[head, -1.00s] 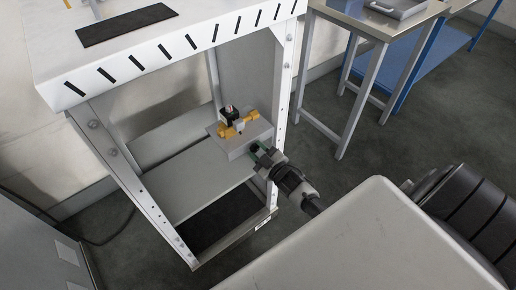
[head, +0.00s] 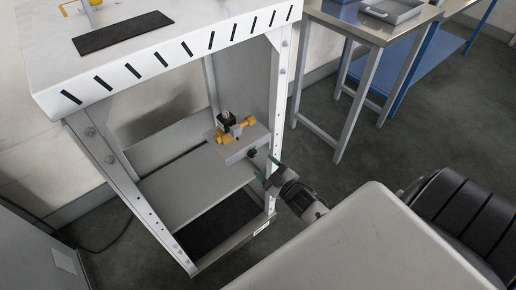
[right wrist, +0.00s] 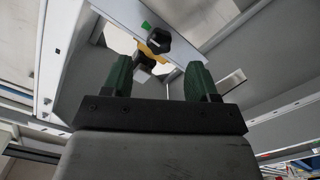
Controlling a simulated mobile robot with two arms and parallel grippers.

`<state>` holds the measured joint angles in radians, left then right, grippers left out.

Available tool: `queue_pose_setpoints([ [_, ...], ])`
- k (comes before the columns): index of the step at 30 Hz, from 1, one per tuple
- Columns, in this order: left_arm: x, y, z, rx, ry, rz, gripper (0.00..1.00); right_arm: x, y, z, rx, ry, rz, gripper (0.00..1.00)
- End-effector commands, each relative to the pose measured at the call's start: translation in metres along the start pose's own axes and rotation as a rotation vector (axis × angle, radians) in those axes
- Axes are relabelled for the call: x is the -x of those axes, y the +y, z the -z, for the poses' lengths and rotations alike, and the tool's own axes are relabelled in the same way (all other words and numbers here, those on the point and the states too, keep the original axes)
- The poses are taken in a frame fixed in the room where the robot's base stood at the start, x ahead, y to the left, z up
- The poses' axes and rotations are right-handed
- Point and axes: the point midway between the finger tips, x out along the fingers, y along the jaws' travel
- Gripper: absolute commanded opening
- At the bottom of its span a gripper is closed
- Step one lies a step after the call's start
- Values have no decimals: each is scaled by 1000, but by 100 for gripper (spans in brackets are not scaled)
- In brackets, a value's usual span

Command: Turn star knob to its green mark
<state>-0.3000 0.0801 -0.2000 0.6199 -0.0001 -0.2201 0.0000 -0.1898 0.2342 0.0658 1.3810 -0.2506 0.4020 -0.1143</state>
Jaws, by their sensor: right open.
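The star knob (right wrist: 157,42) is black and lobed, on the underside or front of a pale grey block, with a green mark (right wrist: 147,26) beside it in the right wrist view. In the head view the knob (head: 252,153) is a small dark shape at the block's (head: 240,147) front edge. My right gripper (head: 267,171) is open, just below and right of the knob, apart from it. In the right wrist view its green fingers (right wrist: 159,80) are spread with nothing between them, the knob beyond them. My left gripper is not in view.
A brass valve fitting (head: 236,130) sits on the block. The block is inside a white frame (head: 283,100) whose upright stands close to my right gripper. A shelf (head: 190,185) lies below. A steel table (head: 365,22) with a tray stands at the back right.

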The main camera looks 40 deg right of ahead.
Motion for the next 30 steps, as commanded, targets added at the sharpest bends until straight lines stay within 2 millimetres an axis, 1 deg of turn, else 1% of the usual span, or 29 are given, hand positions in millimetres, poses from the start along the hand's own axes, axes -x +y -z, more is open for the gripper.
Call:
queue_pose_setpoints([
  [1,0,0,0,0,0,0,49,12,-1,-1,0,-2,2,59],
  [3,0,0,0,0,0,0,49,24,0,0,0,-1,1,59],
  [6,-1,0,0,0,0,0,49,39,0,-1,-1,-1,0,59],
  [9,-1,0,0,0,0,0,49,48,0,-1,-1,0,0,59],
  [13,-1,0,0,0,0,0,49,52,0,0,0,1,-1,59],
  [28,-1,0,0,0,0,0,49,52,0,0,0,1,0,59],
  [30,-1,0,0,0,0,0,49,53,-3,-4,-7,-13,4,59],
])
